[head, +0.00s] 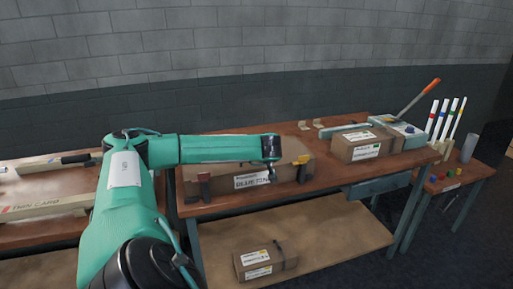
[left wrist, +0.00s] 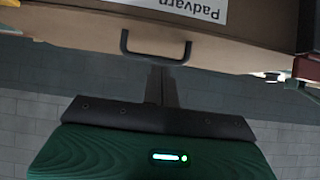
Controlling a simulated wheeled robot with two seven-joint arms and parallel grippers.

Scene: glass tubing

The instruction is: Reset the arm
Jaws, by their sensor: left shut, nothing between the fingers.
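My left arm (head: 220,149) comes in from the lower left, bends at the elbow and reaches right over the workbench. My left gripper (head: 270,173) is small and dark at its end, in front of the long labelled cardboard box (head: 222,184). In the left wrist view the gripper (left wrist: 162,72) is shut and empty, its thin fingers together. A dark handle (left wrist: 155,57) on a brown front appears just beyond the fingertips; I cannot tell whether they touch. My right gripper is not in view.
The wooden workbench (head: 305,190) holds another box (head: 362,145) and a grey device with an orange-handled lever (head: 418,98). A lower shelf carries a small box (head: 265,262). Coloured-banded tubes (head: 440,119) stand on the right table. Another bench (head: 40,236) is at left.

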